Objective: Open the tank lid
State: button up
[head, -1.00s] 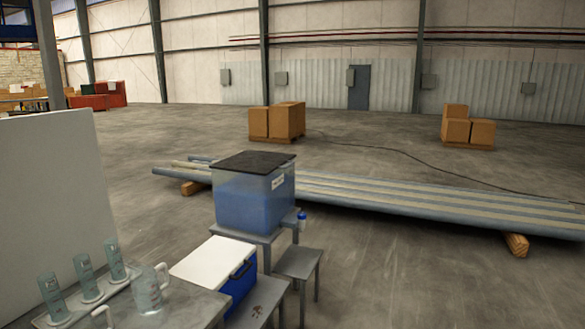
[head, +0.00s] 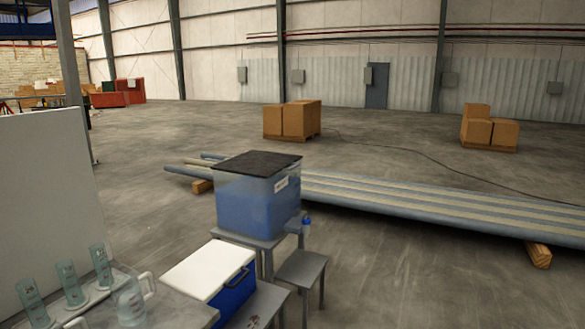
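The tank (head: 246,205) is a translucent box with blue liquid inside, standing on a small grey table (head: 262,241) in the middle of the head view. Its lid (head: 258,164) is a flat black sheet lying across the top, and it looks closed. A light label is on the tank's right side. A small spout or bottle with a blue cap (head: 306,224) is at its lower right. My gripper is not in view.
A blue cooler with a white top (head: 208,269) stands in front of the tank. A grey stool (head: 301,267) is at its right. Glass cylinders (head: 70,283) and a jug (head: 130,303) stand lower left by a white panel (head: 45,200). Long pipes (head: 400,195) lie behind.

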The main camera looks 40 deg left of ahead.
aim_at(265, 165)
jog(key=z, duration=0.05)
jog(key=i, duration=1.8)
jog(key=z, duration=1.15)
jog(key=k, duration=0.15)
jog(key=u, duration=2.75)
jog(key=k, duration=0.15)
jog(key=u, duration=1.6)
